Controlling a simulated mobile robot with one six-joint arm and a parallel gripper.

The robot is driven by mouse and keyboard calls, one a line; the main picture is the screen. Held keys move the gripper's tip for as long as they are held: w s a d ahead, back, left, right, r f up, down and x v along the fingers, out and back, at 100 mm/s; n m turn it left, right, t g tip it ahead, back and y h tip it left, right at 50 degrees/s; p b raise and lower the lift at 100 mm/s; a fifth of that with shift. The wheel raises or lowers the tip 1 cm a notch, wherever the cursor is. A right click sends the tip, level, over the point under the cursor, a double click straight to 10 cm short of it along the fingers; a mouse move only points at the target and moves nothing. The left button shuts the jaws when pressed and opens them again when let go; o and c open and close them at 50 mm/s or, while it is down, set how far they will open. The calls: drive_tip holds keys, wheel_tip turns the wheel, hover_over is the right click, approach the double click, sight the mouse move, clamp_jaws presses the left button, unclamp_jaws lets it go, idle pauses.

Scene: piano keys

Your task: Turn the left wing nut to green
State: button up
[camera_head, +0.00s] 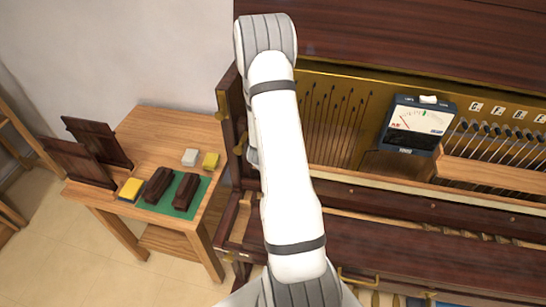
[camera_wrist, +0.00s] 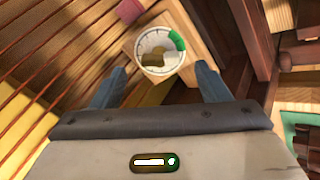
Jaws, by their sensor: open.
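In the wrist view, a round white dial (camera_wrist: 140,43) with tick marks sits on a light wooden block. A green sector (camera_wrist: 177,40) lies on its upper right rim. A brass-coloured wing nut (camera_wrist: 153,58) is at the middle of the dial, with a pale patch beside it; its exact pointing is too small to tell. My gripper (camera_wrist: 160,69) is open, its two blue-grey fingers either side of the dial's lower part. The wing nut lies between the finger lines, and no contact shows. In the head view my arm hides the gripper and the wing nut.
A gauge box (camera_head: 418,125) stands at the right in the open piano (camera_head: 400,20). Rows of strings and pins lie behind it. A side table (camera_head: 165,125) at the left holds brown blocks, yellow pieces and a green mat (camera_head: 155,207). A pink block (camera_wrist: 128,10) is near the dial.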

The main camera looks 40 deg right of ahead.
drive_tip(key=p+v, duration=0.2)
drive_tip(key=v, duration=0.5)
drive_tip(key=shift+a+r, duration=0.15)
drive_tip(key=shift+r, duration=0.1)
idle(0.5)
drive_tip(key=shift+s, duration=0.15)
drive_tip(key=shift+c, duration=0.2)
